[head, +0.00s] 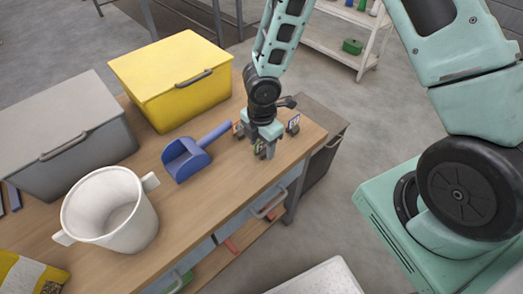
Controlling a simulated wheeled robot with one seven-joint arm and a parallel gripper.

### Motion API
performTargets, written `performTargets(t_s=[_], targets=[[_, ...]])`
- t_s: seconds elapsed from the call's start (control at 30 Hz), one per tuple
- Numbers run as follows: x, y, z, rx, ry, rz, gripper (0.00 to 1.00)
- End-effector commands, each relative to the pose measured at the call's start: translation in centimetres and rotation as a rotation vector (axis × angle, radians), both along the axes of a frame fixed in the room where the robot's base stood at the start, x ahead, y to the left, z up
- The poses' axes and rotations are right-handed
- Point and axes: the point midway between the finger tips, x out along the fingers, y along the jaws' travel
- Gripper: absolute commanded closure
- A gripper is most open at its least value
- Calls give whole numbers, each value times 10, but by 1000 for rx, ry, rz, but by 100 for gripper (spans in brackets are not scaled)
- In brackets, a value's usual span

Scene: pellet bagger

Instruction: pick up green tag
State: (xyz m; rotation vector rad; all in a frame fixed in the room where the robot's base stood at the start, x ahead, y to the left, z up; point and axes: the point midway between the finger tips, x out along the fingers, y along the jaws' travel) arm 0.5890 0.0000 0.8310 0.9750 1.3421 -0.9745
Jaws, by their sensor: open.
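My gripper (265,151) points down, open, just above the right end of the wooden workbench (219,181). A small green tag (258,146) shows at its fingers. The fingers partly cover the tag, and I cannot tell whether they touch it. A small orange-brown tag (238,129) stands just left of the gripper. A dark-framed tag with a pale face (293,123) stands to the right of the gripper, near the bench's right end.
A blue scoop (187,160) lies left of the gripper, its handle pointing toward it. A yellow bin (170,80), a grey bin (60,130) and a white bucket (110,210) occupy the bench further left. Drawer handles (270,205) line the front. A shelf (340,45) stands behind.

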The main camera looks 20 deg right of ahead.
Motion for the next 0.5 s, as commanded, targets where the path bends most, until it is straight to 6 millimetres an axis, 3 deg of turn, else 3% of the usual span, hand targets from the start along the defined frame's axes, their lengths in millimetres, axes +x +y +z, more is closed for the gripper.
performTargets(t_s=[0.33,0.5], targets=[[0,0,-8,-1,-1,0,48],[0,0,-8,-1,-1,0,96]])
